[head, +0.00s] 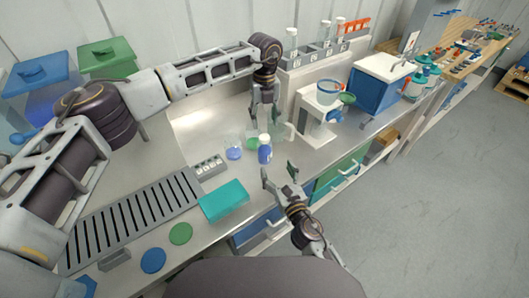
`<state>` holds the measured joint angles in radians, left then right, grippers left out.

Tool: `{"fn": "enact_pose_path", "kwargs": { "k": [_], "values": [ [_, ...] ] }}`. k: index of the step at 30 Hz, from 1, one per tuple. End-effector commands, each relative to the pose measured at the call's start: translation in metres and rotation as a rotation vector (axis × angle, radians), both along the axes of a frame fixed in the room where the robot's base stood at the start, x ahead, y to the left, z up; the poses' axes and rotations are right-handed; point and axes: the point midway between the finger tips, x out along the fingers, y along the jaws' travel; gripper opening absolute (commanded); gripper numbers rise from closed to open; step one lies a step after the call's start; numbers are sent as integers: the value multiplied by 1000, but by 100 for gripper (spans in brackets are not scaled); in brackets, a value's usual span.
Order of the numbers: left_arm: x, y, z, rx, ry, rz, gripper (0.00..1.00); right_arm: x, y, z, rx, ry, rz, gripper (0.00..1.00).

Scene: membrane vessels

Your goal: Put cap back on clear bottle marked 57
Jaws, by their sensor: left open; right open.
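Several small vessels stand close together on the metal counter, and no marking 57 can be read at this size. One is a clear vessel with blue at its base (233,152). Beside it is a small blue bottle (265,154) with a pale top. A green round piece (253,144) is between and behind them, and I cannot tell whether it is a cap. A clear greyish vessel (288,131) stands just right of my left gripper. My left gripper (264,118) points down above and behind this group, open. My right gripper (278,169) is open and empty, nearer the front edge.
A teal box (223,201), a small white rack (209,167) and a slotted grey tray (136,219) lie to the left. A green disc (181,233) and a blue disc (153,260) lie in front. A white stand (318,121) and a blue-white box (377,83) are right.

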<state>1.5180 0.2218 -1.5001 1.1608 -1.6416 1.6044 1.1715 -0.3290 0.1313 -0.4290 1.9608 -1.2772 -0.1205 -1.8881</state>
Motion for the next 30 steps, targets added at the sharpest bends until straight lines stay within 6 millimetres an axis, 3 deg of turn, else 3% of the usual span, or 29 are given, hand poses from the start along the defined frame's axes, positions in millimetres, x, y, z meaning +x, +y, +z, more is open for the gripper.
{"fn": "enact_pose_path", "kwargs": {
  "k": [14, 30],
  "values": [
    [0, 0, 0, 0, 0, 0, 52, 11, 3, 1, 0, -2, -1, 76],
    [0, 0, 0, 0, 0, 0, 52, 48, 16, 1, 0, -2, -1, 76]
  ]
}}
